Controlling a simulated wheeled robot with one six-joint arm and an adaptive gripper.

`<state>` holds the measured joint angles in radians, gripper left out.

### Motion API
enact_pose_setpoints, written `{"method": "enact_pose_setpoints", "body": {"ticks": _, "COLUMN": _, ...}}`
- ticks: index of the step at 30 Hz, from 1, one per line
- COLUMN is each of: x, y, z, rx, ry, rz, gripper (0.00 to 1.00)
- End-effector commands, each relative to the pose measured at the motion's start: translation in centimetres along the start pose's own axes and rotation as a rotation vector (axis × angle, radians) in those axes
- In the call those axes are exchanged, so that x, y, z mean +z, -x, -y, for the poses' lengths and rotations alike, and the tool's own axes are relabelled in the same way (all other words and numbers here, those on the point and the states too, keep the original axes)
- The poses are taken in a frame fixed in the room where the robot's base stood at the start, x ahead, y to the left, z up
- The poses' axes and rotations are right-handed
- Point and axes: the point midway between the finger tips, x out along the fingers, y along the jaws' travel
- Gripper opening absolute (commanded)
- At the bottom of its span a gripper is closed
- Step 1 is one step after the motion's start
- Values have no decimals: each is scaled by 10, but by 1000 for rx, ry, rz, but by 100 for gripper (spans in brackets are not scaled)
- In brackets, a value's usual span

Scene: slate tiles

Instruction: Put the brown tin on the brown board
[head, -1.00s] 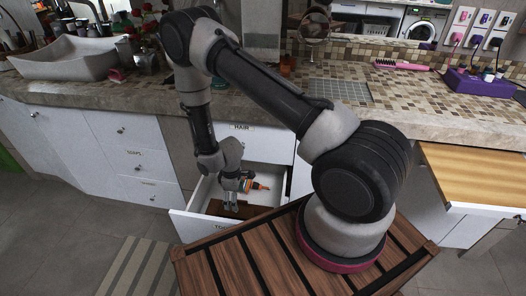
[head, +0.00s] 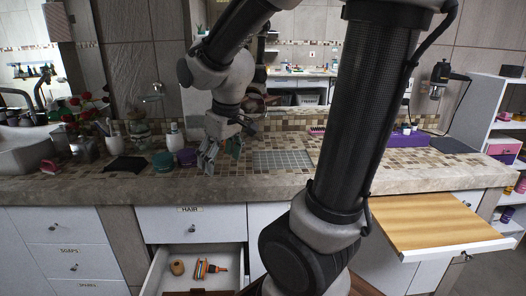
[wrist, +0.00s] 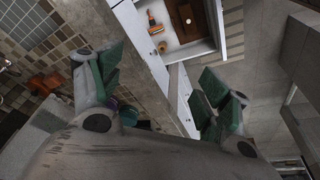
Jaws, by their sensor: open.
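The brown board (wrist: 181,34) lies inside the open drawer in the wrist view. Its edge also shows at the bottom of the head view (head: 190,293). A small round thing with a pale top (wrist: 187,20) is on the board. It may be the brown tin, but it is too small to be sure. A tan-brown round thing (head: 177,267) stands in the drawer beside the board. It also shows in the wrist view (wrist: 162,47). My gripper (head: 208,158) is open and empty over the counter's front part, well above the drawer. Its fingers are wide apart in the wrist view (wrist: 160,80).
An orange brush (head: 208,269) lies in the open drawer (head: 233,262). The counter (head: 260,185) holds a black cloth (head: 125,165), a teal pot (head: 163,161), a purple pot (head: 187,157) and a grey grid mat (head: 283,160). A pull-out wooden shelf (head: 430,220) juts out at right.

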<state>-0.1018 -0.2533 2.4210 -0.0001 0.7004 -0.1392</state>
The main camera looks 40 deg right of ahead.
Motion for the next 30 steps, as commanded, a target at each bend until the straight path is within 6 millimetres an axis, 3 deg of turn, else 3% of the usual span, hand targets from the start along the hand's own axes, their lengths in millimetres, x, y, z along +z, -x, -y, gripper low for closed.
{"method": "enact_pose_setpoints", "body": {"ticks": 1, "x": 19, "y": 24, "z": -4, "rx": 9, "ry": -42, "rz": -28, "gripper": 77}}
{"method": "enact_pose_setpoints", "body": {"ticks": 3, "x": 45, "y": 48, "z": -6, "rx": 18, "ry": -96, "rz": -49, "gripper": 77}}
{"method": "enact_pose_setpoints", "body": {"ticks": 6, "x": 78, "y": 71, "z": -6, "rx": 27, "ry": -161, "rz": -72, "gripper": 77}}
{"method": "enact_pose_setpoints", "body": {"ticks": 12, "x": 115, "y": 90, "z": -4, "rx": 37, "ry": -231, "rz": -97, "gripper": 77}}
{"method": "enact_pose_setpoints", "body": {"ticks": 30, "x": 119, "y": 92, "z": -3, "rx": 38, "ry": -239, "rz": -99, "gripper": 77}}
